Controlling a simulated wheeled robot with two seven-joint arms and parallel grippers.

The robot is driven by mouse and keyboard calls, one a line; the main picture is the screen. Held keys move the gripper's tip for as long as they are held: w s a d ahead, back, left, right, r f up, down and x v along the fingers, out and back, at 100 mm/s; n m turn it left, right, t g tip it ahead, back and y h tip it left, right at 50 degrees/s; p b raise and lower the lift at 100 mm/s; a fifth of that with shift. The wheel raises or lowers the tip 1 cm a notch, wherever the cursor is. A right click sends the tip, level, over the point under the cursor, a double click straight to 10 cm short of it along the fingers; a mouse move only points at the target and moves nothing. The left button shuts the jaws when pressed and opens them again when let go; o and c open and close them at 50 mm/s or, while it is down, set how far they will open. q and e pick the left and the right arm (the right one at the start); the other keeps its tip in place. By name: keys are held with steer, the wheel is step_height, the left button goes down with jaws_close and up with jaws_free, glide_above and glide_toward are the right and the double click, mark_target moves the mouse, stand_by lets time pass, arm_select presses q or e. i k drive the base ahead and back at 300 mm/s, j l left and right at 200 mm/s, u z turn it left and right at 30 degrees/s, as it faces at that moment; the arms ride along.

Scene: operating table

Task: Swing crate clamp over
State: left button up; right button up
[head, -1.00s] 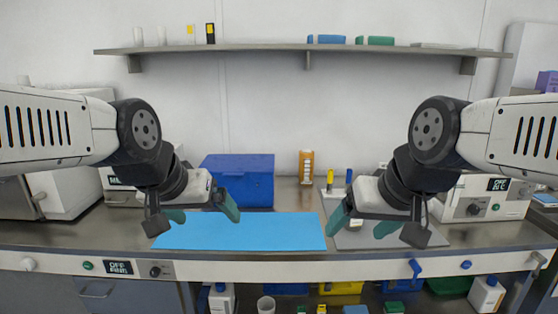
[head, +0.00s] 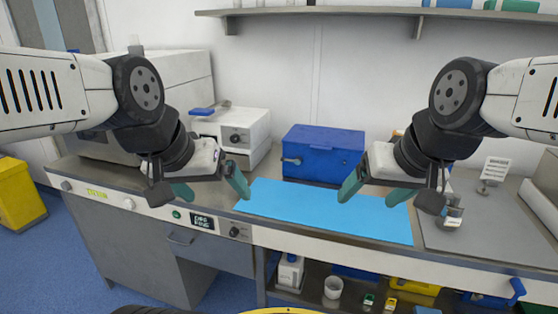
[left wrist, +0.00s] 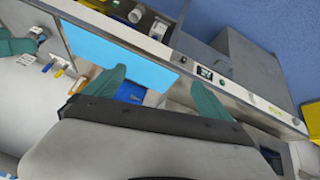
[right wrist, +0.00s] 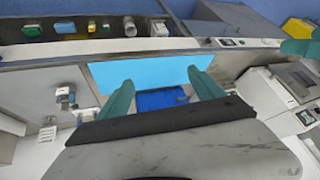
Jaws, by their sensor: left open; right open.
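A blue crate (head: 322,152) with a lid stands at the back of the bench, behind a light blue mat (head: 325,210). A small pale lever-like part (head: 292,161) is on the crate's front left; I cannot tell for sure that it is the clamp. My left gripper (head: 212,186) is open and empty, in front of and left of the crate. My right gripper (head: 378,191) is open and empty, in front of and right of the crate. The crate partly shows between the fingers in the right wrist view (right wrist: 160,100) and the left wrist view (left wrist: 130,92).
A white device (head: 232,135) with a blue handle on top stands left of the crate. A grey board (head: 480,220) with small fittings lies to the right. A shelf (head: 370,12) hangs above. A blue lever (head: 517,290) is on the front edge at right. A yellow bin (head: 18,195) stands on the floor.

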mark_target(298, 162)
steer(key=j+z, duration=0.15)
steer(key=z, duration=0.3)
steer(key=i+j+z, duration=0.1)
steer(key=z, duration=0.3)
steer(key=j+z, duration=0.3)
steer(key=z, duration=0.15)
steer(key=j+z, duration=0.15)
steer(key=j, duration=0.25)
steer(key=k+j+z, duration=0.15)
steer(key=j, duration=0.25)
steer(key=j+z, duration=0.1)
steer(key=j, duration=0.35)
steer(key=k+j+z, duration=0.15)
steer(key=j, duration=0.2)
steer(key=k+j+z, duration=0.15)
steer(key=j, duration=0.25)
steer(key=k+j, duration=0.1)
steer(key=j, duration=0.2)
steer(key=k+j, duration=0.1)
steer(key=j, duration=0.2)
steer(key=k+j, duration=0.1)
steer(key=j, duration=0.2)
